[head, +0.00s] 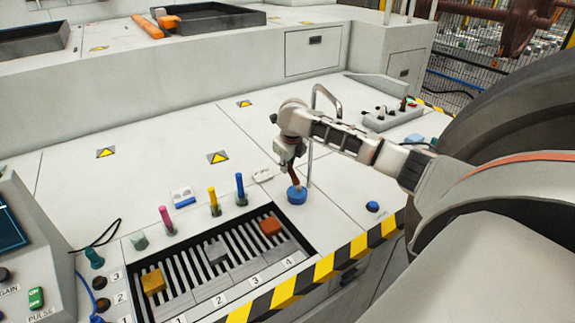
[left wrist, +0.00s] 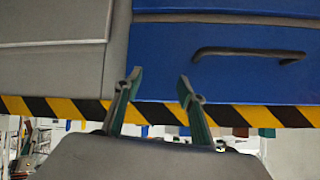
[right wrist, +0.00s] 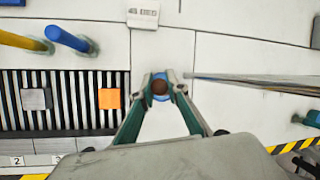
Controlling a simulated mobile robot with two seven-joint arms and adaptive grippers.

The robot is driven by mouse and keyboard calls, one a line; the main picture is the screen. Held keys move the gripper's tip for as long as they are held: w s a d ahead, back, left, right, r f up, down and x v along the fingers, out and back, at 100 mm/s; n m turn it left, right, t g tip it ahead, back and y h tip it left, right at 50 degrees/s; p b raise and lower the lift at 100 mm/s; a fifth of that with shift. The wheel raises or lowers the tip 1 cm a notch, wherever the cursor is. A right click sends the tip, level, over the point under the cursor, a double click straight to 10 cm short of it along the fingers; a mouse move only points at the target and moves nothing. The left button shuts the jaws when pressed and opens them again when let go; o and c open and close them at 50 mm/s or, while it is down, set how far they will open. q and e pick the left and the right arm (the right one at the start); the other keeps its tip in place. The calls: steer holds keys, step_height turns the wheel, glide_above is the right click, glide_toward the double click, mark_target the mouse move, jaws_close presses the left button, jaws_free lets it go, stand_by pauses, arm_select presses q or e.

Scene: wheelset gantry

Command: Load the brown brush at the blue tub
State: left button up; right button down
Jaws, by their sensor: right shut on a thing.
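The blue tub (head: 297,195) stands on the white bench top, right of the slotted tray. The brown brush (head: 294,174) is upright over the tub, its lower end at or in the tub's opening; I cannot tell how deep. My right gripper (head: 290,157) is shut on the brush from above. In the right wrist view the brush (right wrist: 160,87) shows end-on between the fingertips, with the blue tub (right wrist: 160,75) mostly hidden behind it. My left gripper (left wrist: 158,80) is open and empty in the left wrist view, before a blue drawer front; it is not in the head view.
A slotted tray (head: 188,292) with orange, grey and yellow blocks lies left of the tub. Pink, yellow and blue pegs (head: 240,189) stand behind it. A bent metal rod (head: 311,150) rises close behind the tub. A blue button (head: 372,207) sits to the right.

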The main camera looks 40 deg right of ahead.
steer(key=shift+f, duration=0.65)
stand_by(1.0)
steer(key=shift+r, duration=0.1)
steer(key=shift+r, duration=3.45)
steer(key=shift+a, duration=0.1)
steer(key=shift+a+m, duration=0.4)
steer(key=shift+a, duration=0.15)
steer(key=s+a+r+m+g+h, duration=0.1)
steer(key=s+a+m+g, duration=0.2)
steer(key=a+m, duration=0.55)
steer(key=s+a+m+g+h, duration=0.1)
steer(key=s+a+m+g, duration=0.25)
steer(key=a+m, duration=0.45)
steer(key=s+a+r+m+y, duration=0.1)
steer(key=s+a+m+y, duration=0.2)
steer(key=s+m, duration=0.3)
steer(key=s+a+r+m+g+y, duration=0.1)
steer(key=s+a+m+y, duration=0.3)
steer(key=m, duration=1.1)
steer(key=s+a, duration=0.2)
steer(key=s, duration=0.1)
steer(key=shift+a+r+y, duration=0.3)
steer(key=shift+r, duration=0.1)
